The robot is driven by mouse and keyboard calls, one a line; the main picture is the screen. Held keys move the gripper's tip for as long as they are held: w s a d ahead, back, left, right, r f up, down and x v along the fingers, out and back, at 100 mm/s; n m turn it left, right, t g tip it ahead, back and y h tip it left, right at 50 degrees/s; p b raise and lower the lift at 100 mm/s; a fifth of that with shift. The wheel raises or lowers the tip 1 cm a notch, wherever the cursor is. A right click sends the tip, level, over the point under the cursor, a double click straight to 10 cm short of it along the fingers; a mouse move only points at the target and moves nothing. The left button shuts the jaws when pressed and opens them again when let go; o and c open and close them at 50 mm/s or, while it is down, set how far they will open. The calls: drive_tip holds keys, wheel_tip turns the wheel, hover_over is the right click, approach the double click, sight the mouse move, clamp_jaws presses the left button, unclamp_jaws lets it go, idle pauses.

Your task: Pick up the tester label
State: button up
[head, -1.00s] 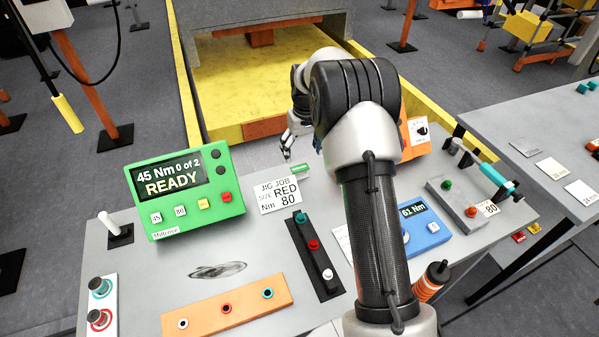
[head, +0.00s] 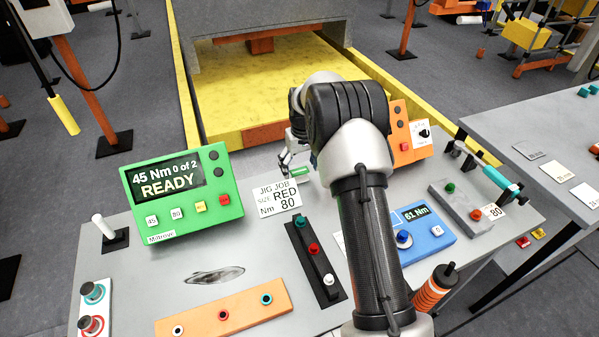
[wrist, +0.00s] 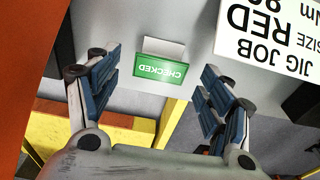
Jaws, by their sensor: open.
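A small green label (wrist: 160,71) reading CHECKED, with a pale tab along one edge, lies at the far edge of the grey bench. It also shows in the head view (head: 300,172), just behind the white JIG JOB card. I take it for the tester label. My gripper (wrist: 160,64) is open, its blue-padded fingers on either side of the label in the wrist view with gaps to both. In the head view my gripper (head: 287,160) is close to the label's left end, partly hidden by my arm. I cannot tell its exact height above the label.
The JIG JOB card (head: 278,198) lies beside the label. A green READY box (head: 181,192) stands to the left, an orange panel (head: 412,135) to the right. A blue 61 Nm device (head: 424,236) and a black button strip (head: 316,262) are nearer.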

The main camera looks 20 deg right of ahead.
drive_tip(key=shift+f, duration=0.25)
drive_tip(key=shift+c, duration=0.2)
drive_tip(key=c, duration=0.7)
